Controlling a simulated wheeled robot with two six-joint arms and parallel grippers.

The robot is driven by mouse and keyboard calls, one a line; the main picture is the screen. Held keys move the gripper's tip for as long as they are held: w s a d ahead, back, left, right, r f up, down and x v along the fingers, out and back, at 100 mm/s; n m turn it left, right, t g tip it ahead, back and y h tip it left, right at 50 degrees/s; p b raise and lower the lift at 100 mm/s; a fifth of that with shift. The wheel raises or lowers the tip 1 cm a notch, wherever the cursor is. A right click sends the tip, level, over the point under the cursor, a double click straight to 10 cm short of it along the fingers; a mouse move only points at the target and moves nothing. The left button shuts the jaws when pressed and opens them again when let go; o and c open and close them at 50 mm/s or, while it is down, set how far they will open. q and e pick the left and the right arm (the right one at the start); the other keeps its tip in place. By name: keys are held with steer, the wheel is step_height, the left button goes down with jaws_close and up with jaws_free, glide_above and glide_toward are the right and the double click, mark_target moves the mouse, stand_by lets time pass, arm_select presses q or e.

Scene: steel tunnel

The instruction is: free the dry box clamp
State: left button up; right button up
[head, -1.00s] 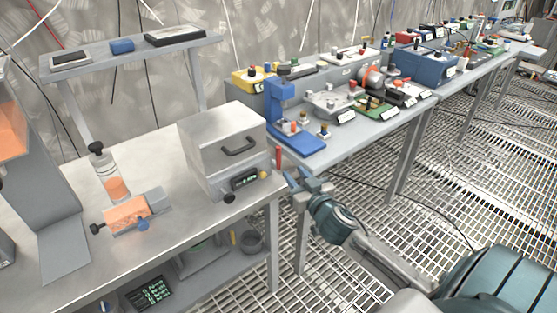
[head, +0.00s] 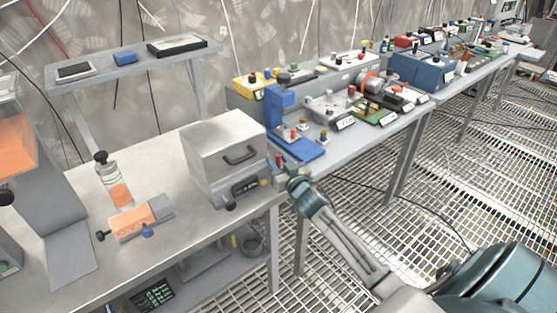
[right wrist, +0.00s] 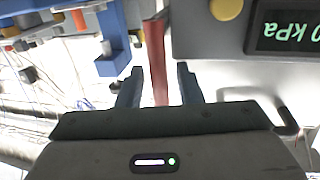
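The dry box (head: 225,155) is a grey metal box with a dark handle on its front and a small lit display (head: 248,186) below it. Its red clamp lever (head: 279,161) stands at the box's right side, and in the right wrist view the lever (right wrist: 157,60) rises between my fingers. My right gripper (head: 280,176) is at this side of the box. In the wrist view my right gripper (right wrist: 159,85) is open, one finger on each side of the lever, with a gap visible on each side. My left gripper is not in view.
An orange-and-grey fixture (head: 140,217) and a clear bottle (head: 113,182) stand left of the box. A blue stand (head: 290,130) on the neighbouring bench is close behind my right gripper.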

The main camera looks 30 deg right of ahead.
jaws_close()
